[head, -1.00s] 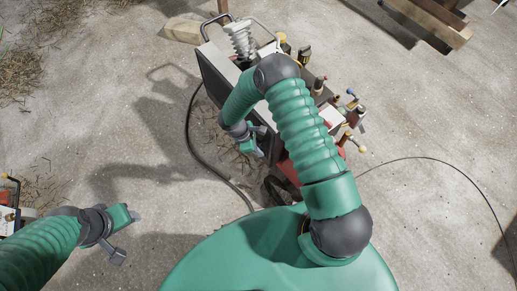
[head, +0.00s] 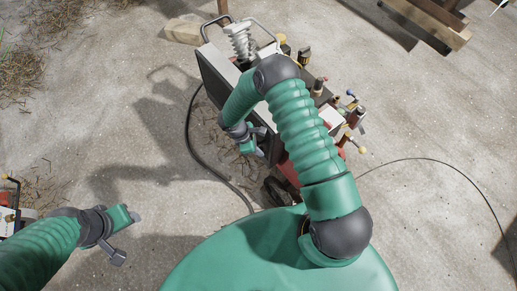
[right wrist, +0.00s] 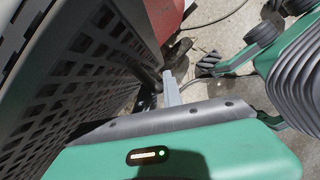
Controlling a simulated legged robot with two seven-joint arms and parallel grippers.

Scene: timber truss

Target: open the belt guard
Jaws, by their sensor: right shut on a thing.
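The belt guard (right wrist: 85,65) is a black panel with rows of slots. It fills the left of the right wrist view and is seen at a steep angle. In the head view its dark face (head: 211,77) shows on the left side of the machine. My right gripper (head: 252,146) is at the near end of that side. In the right wrist view a grey finger (right wrist: 171,88) stands against the guard's near edge, and the gripper is shut there. The exact grip is partly hidden. My left gripper (head: 127,237) is open and empty, low at the left, away from the guard.
The machine (head: 322,98) carries several knobs and valves on its right. A black cable (head: 190,139) runs along its left, and a thin cable (head: 430,161) crosses the floor at right. Timber (head: 430,25) lies at the top right. The concrete floor at left is mostly clear.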

